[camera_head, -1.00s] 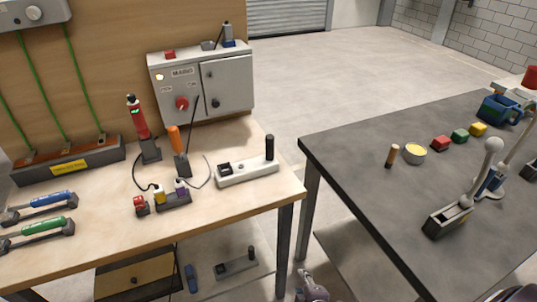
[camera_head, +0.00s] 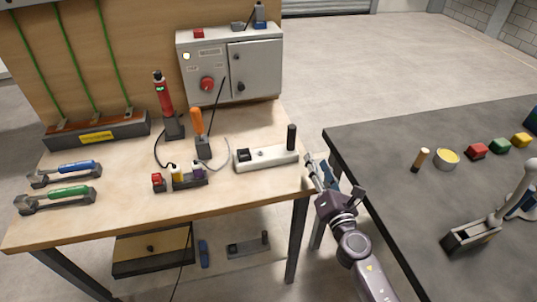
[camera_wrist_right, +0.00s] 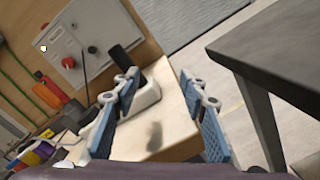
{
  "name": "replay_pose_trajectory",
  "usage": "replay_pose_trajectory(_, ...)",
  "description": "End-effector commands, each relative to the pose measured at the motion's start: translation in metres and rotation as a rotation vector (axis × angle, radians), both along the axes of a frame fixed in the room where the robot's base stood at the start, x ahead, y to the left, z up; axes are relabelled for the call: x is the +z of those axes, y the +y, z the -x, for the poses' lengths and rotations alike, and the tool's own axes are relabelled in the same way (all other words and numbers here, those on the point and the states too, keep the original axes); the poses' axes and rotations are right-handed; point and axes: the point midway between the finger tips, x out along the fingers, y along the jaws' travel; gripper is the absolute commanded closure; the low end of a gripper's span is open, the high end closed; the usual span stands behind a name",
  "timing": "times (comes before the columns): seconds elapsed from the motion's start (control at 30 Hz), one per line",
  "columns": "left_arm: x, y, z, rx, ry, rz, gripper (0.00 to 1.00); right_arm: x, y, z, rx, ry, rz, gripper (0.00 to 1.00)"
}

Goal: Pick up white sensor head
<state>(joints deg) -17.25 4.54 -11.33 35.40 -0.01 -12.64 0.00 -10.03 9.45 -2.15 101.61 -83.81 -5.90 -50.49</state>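A white block with an upright black handle (camera_head: 265,159) lies near the right edge of the wooden bench; it seems to be the white sensor head. In the right wrist view its white end (camera_wrist_right: 147,98) and black handle show ahead, between the finger tips. My right gripper (camera_head: 320,172) is beside the bench's right edge, just right of the white block. In the right wrist view the blue-padded fingers (camera_wrist_right: 160,82) are spread, with nothing held. My left gripper is not in view.
The dark table (camera_head: 385,215) stands close on the right, with a white ball-ended rod (camera_head: 522,187) in a holder. A red torch-like tool (camera_head: 163,97), an orange-handled tool (camera_head: 197,123) and small coloured connectors (camera_head: 187,176) stand left of the white block. A grey control box (camera_head: 254,72) is behind.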

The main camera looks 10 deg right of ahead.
Motion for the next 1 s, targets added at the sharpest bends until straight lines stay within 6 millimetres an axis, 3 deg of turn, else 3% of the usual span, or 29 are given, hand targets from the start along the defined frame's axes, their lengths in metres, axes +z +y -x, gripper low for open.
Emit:
replay_pose_trajectory(0.13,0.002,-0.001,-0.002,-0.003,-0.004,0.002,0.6,0.015,0.026,-0.015,0.123,-0.027,0.362,0.6)
replay_pose_trajectory(0.3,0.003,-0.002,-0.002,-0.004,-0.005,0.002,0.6,0.014,0.041,-0.023,0.199,-0.03,0.604,0.6)
replay_pose_trajectory(0.67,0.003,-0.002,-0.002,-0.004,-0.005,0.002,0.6,0.014,0.048,-0.054,0.211,-0.029,0.646,0.6)
replay_pose_trajectory(1.0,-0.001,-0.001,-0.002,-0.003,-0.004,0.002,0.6,0.014,0.051,-0.098,0.21,-0.029,0.643,0.6)
